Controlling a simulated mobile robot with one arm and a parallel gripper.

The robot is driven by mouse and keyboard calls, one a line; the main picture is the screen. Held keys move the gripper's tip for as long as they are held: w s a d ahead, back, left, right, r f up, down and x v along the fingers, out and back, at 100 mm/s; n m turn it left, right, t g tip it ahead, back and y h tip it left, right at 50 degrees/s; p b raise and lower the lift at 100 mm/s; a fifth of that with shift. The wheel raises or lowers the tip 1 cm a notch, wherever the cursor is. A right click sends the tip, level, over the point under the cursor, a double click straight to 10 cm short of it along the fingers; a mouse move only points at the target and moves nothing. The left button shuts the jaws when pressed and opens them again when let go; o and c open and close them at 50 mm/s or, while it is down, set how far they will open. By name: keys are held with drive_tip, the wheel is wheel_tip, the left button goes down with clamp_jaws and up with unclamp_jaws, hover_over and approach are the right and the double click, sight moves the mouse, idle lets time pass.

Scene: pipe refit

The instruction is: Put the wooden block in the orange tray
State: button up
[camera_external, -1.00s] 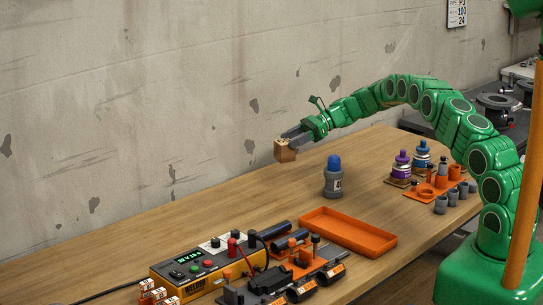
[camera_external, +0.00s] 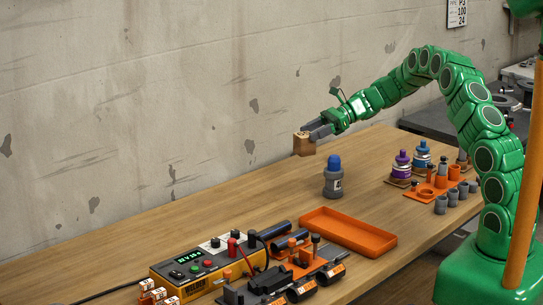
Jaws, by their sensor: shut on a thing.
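The wooden block (camera_external: 303,144) is a small tan cube with a dark mark. My gripper (camera_external: 312,133) is shut on it, and the gripper's dark fingers reach it from the right. The block is held in front of the wall, above the far part of the table. The orange tray (camera_external: 346,243) is a shallow, empty rectangle on the table, nearer the camera than the block and to its right. The block is apart from the tray.
A grey bottle with a blue cap (camera_external: 333,178) stands between block and tray. Purple (camera_external: 402,165) and blue bottles stand at right. The table's left far part is clear.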

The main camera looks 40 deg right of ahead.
drive_tip(key=shift+s+r, duration=0.15)
drive_tip(key=shift+s, duration=0.25)
